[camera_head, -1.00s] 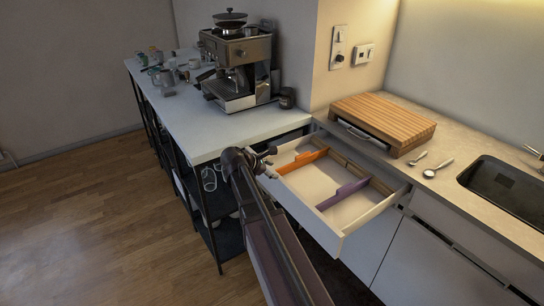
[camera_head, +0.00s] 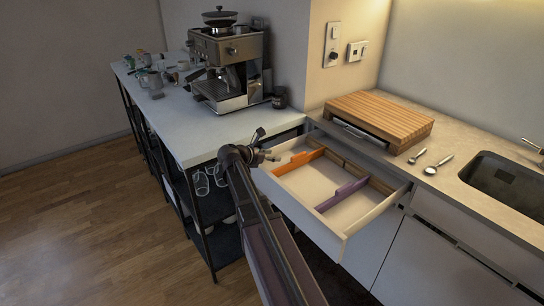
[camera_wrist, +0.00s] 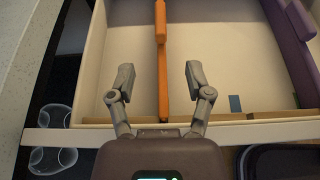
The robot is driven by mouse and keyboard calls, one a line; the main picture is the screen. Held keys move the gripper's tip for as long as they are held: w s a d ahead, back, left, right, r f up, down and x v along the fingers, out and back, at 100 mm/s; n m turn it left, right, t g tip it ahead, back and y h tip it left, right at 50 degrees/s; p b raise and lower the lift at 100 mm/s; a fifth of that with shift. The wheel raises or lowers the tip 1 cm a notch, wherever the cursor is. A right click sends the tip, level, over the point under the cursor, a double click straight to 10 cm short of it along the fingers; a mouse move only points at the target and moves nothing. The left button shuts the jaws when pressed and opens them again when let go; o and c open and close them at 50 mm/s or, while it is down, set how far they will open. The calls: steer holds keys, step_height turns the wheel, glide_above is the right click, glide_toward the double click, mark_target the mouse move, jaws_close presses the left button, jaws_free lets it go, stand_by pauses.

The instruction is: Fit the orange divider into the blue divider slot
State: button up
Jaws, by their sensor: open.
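The orange divider (camera_head: 300,161) stands in the open drawer (camera_head: 345,236), toward its left side. In the wrist view the orange divider (camera_wrist: 162,75) runs from the top down to the drawer's near wall. My gripper (camera_wrist: 160,74) is open, with one finger on each side of the divider in the picture; neither finger visibly touches it, and height above it is unclear. My gripper (camera_head: 266,146) shows at the drawer's left edge in the head view. A small blue mark, likely the blue slot (camera_wrist: 235,103), lies right of the right finger at the near wall.
A purple divider (camera_head: 341,195) stands further right in the drawer, also at the wrist view's upper right (camera_wrist: 292,40). A wooden board (camera_head: 379,118) and spoons lie on the counter. A coffee machine (camera_head: 230,65) stands on the left shelf unit, with glasses (camera_head: 200,183) below.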

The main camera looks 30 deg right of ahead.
mark_target(298, 155)
steer(key=b+x, duration=0.5)
steer(key=x, duration=0.8)
steer(key=shift+d+f, duration=0.25)
steer(key=shift+d, duration=0.1)
steer(key=shift+r, duration=0.1)
jaws_close()
